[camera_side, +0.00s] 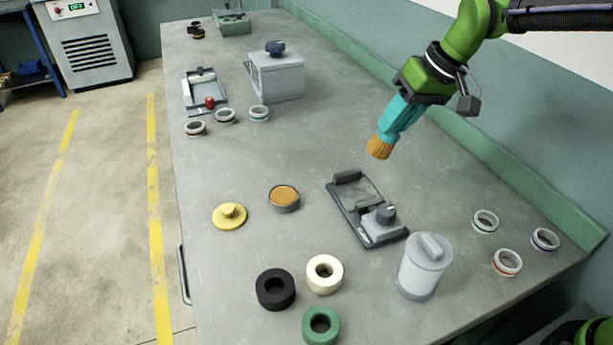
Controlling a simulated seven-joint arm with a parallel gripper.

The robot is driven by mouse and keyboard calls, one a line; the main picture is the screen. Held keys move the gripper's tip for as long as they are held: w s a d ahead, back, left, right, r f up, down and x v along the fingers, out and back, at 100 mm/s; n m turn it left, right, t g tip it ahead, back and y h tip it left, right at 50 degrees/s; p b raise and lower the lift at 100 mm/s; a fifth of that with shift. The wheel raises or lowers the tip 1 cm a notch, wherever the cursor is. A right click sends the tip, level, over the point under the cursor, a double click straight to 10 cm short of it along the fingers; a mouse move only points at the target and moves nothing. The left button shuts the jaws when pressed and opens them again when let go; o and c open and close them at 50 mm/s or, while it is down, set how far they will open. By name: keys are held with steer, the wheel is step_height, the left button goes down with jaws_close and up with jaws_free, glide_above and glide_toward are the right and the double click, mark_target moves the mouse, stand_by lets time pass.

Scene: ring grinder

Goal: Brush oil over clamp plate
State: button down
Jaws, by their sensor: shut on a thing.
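My gripper (428,92) is shut on the teal handle of a brush (400,115). The brush's tan bristles (380,147) point down and to the left, in the air above the bench. Below the brush lies a dark clamp fixture with a flat plate (354,193) and a grey block with a dark knob (386,213). The bristles are apart from the plate. A round grey pot with orange-brown contents (285,196) stands open to the left of the fixture. A yellow lid with a knob (229,215) lies on the bench beside the pot.
Black (275,301), cream (325,287) and green (321,326) rings lie at the front. A grey-white canister (421,266) stands right of them, near several small rings (507,262). A grey box (276,80) and a red-knobbed fixture (204,101) stand farther back. The middle of the bench (240,155) is clear.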

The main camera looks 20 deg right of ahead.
steer(key=shift+f, duration=0.45)
